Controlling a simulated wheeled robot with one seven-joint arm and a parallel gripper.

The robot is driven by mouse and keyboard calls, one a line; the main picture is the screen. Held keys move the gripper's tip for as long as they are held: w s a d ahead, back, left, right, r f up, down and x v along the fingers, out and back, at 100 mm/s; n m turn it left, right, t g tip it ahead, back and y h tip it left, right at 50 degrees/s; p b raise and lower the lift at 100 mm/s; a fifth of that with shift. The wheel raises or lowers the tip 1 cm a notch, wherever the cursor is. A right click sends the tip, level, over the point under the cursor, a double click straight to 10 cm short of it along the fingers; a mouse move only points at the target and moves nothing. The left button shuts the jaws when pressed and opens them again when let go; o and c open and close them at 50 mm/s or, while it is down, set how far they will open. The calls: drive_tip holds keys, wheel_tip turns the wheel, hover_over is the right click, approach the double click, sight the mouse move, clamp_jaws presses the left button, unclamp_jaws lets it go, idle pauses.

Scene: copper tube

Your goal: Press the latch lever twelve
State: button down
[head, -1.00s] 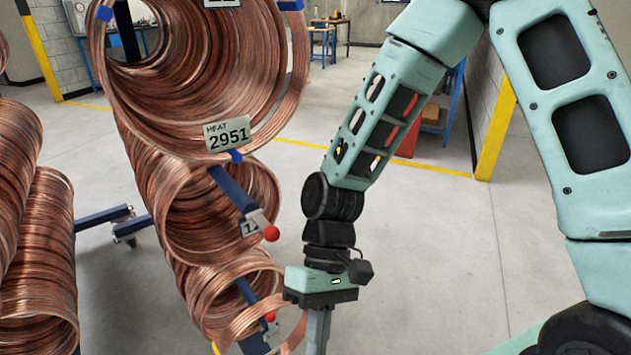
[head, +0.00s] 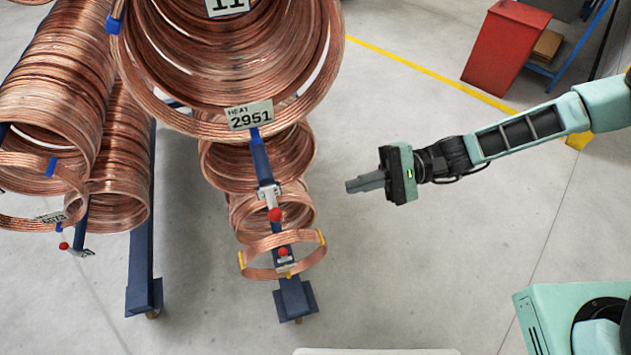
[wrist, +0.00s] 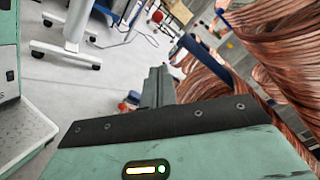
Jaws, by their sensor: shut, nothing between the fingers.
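My gripper (head: 366,183) is shut and empty in the head view, pointing left. It is in open air to the right of the coil rack. Two latch levers sit on the ends of blue arms, each with a red ball: an upper lever (head: 268,193) with its ball (head: 274,214), and a lower lever (head: 284,268) with its ball (head: 283,252). The gripper appears apart from both. No number twelve is readable on either now. In the wrist view the shut fingers (wrist: 157,85) point away from the camera, with a red ball (wrist: 157,16) beyond.
A large copper coil (head: 230,70) marked 11 hangs above smaller coils (head: 255,160). A loose copper ring (head: 253,268) with yellow ties surrounds the lower lever. More coils (head: 60,90) stand at left. A red cabinet (head: 505,47) is at the back right.

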drive_tip(key=shift+w+d, duration=0.15)
drive_tip(key=p, duration=0.2)
approach(272, 203)
wheel_tip(272, 203, down, 3)
drive_tip(key=a, duration=0.3)
drive_tip(key=shift+s+a+r+p, duration=0.15)
drive_tip(key=shift+s+a+r, duration=0.15)
drive_tip(key=shift+s, duration=0.2)
drive_tip(key=shift+s+a+r+p, duration=0.15)
drive_tip(key=shift+s+a+r, duration=0.05)
drive_tip(key=shift+s+a, duration=0.25)
drive_tip(key=shift+s+a+r+p, duration=0.15)
drive_tip(key=shift+s+a+r, duration=0.15)
drive_tip(key=shift+s, duration=0.25)
drive_tip(key=shift+d+r+m, duration=0.1)
drive_tip(key=shift+d+m, duration=0.05)
drive_tip(key=shift+m, duration=0.15)
drive_tip(key=shift+p, duration=0.3)
